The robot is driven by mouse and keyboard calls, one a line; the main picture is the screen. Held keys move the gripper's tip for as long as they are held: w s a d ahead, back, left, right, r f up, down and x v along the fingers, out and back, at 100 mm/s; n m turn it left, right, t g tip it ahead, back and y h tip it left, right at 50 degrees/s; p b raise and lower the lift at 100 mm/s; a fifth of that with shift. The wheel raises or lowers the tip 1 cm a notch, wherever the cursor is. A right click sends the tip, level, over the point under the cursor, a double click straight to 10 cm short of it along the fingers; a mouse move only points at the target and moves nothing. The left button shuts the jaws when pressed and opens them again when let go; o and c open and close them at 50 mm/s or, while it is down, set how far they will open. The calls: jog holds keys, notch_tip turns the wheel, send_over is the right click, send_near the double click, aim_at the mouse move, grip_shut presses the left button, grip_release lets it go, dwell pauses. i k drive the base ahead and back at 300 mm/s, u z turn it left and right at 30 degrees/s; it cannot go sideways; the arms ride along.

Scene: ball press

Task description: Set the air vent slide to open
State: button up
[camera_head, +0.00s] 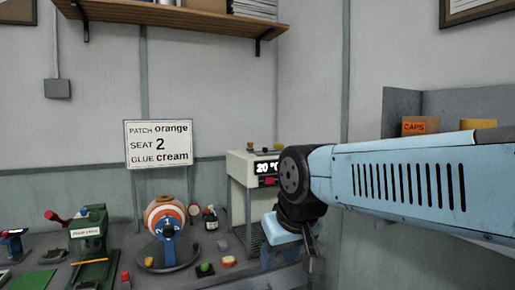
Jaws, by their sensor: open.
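A cream box (238,168) with a dark display (267,168) reading about 20 °C stands on a dark frame at the back of the bench. A small red part (271,182) sits below the display. Small knob-like pieces (251,147) are on the box's top. I cannot tell which part, if any, is the air vent slide, or how it is set. My gripper (290,256) points down in front of the box's right side and the frame below. It is open, and I see nothing held. My arm hides part of the box's right side.
A striped orange and white ball (165,214) sits in a blue holder on a round base. A green press (89,234) stands at left, with small bottles and pieces nearby. A sign (159,144) stands behind. An orange CAPS box (420,126) is on the right.

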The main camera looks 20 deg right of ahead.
aim_at(265, 149)
jog(key=z, duration=0.35)
jog(key=i, duration=1.35)
jog(key=z, duration=0.2)
